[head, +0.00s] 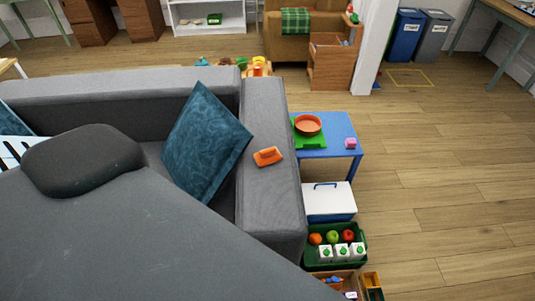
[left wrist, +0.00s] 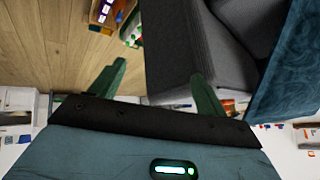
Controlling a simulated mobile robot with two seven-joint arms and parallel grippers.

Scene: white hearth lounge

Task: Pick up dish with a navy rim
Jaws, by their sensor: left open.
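No dish with a clearly navy rim can be made out in either view. The only dish-like thing is a round terracotta bowl (head: 308,124) on a green board (head: 311,142) on the low blue table (head: 343,131) in the head view; its rim colour is too small to tell as navy. My left gripper (left wrist: 155,86) shows in the left wrist view, with its two green fingers spread apart and nothing between them. It is not visible in the head view. My right gripper is in neither view.
A grey sofa (head: 271,195) with a teal cushion (head: 203,140) stands left of the table; an orange object (head: 267,156) lies on its arm. A white cooler (head: 328,199) and a green crate (head: 358,260) of fruit and cartons stand nearer. Wooden floor (head: 440,200) is clear at right.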

